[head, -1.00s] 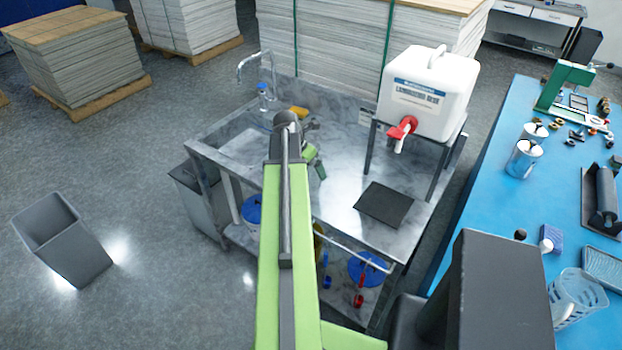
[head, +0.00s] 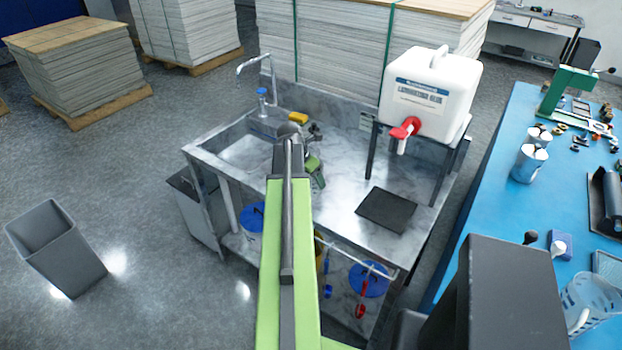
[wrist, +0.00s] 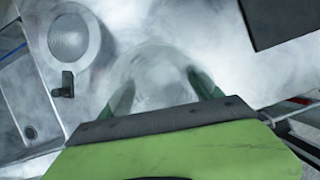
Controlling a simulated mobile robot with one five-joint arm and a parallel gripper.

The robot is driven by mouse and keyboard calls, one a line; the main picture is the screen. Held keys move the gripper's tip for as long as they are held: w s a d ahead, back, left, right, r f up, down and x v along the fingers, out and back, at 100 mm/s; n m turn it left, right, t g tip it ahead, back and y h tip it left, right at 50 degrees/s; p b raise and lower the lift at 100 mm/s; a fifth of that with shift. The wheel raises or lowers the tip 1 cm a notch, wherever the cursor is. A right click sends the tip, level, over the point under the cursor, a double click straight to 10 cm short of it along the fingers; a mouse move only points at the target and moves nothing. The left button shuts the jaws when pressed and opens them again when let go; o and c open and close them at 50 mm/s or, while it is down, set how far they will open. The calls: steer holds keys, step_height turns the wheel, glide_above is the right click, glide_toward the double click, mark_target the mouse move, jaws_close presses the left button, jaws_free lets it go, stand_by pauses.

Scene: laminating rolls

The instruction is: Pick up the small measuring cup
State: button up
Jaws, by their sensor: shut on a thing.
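The small measuring cup (wrist: 155,66) is a clear, round vessel in the wrist view, seen from above. My gripper (wrist: 161,90) has its two green fingers closed against its sides, one on the left and one on the right. In the head view my gripper (head: 314,168) is over the middle of the marble-look counter (head: 345,165), and my arm hides part of that area. I cannot tell whether the cup touches the counter.
A dark mat (head: 385,209) lies right on the counter, below a white jug (head: 430,95) with a red tap. A sink (head: 245,150) is at left.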

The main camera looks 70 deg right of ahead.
steer(key=shift+c, duration=1.1)
steer(key=shift+r, duration=0.1)
